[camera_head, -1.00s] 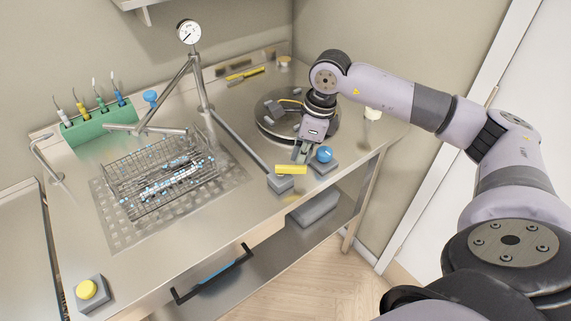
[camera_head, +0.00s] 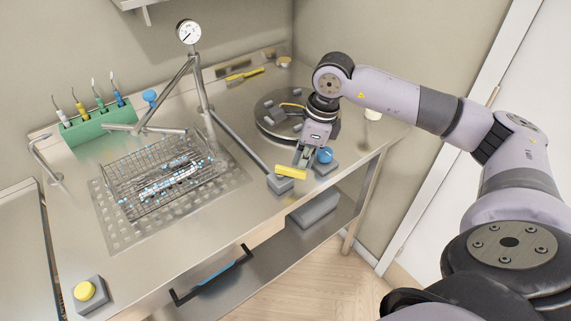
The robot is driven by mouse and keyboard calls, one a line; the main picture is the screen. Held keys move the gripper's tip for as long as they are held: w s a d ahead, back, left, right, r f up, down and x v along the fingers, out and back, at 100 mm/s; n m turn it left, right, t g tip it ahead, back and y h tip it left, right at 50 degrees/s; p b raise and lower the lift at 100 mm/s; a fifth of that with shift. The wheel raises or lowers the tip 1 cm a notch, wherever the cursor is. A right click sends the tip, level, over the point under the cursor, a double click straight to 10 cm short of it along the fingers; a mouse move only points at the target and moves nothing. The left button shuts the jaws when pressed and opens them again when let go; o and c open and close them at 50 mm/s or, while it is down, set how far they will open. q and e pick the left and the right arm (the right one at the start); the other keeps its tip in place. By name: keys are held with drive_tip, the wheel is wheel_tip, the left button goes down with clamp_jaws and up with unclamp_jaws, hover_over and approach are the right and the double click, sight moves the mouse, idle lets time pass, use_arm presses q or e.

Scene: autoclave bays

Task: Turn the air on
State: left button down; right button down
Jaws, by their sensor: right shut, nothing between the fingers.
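A yellow lever handle (camera_head: 291,173) sits on a small grey block (camera_head: 280,184) near the front right edge of the steel counter. It lies across the top of the block, its right end a little lower in the picture. A round blue knob (camera_head: 325,155) on a second grey block (camera_head: 323,168) stands just to its right. No label tells which one is the air. My right gripper (camera_head: 300,160) is shut and empty, pointing down right behind the yellow lever. Its tips seem to touch the lever or nearly so; contact is hard to tell. My left gripper is out of view.
A wire basket (camera_head: 160,178) stands on a perforated plate to the left, with a pressure gauge (camera_head: 188,32) on a stand behind it. A round grey disc with parts (camera_head: 270,120) lies behind my gripper. A yellow button (camera_head: 84,291) is at front left.

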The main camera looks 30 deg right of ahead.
drive_tip(key=shift+s+a, duration=0.25)
drive_tip(key=shift+s, duration=0.2)
drive_tip(key=shift+s+a, duration=0.1)
drive_tip(key=shift+s+a+b, duration=0.3)
drive_tip(key=shift+s+a, duration=0.1)
drive_tip(key=shift+a, duration=0.1)
idle(0.4)
drive_tip(key=shift+s+d+r, duration=0.75)
drive_tip(key=shift+s+r, duration=0.05)
drive_tip(key=shift+r, duration=0.05)
drive_tip(key=shift+s+d+r, duration=1.45)
drive_tip(key=shift+s+r, duration=0.15)
drive_tip(key=shift+r, duration=0.05)
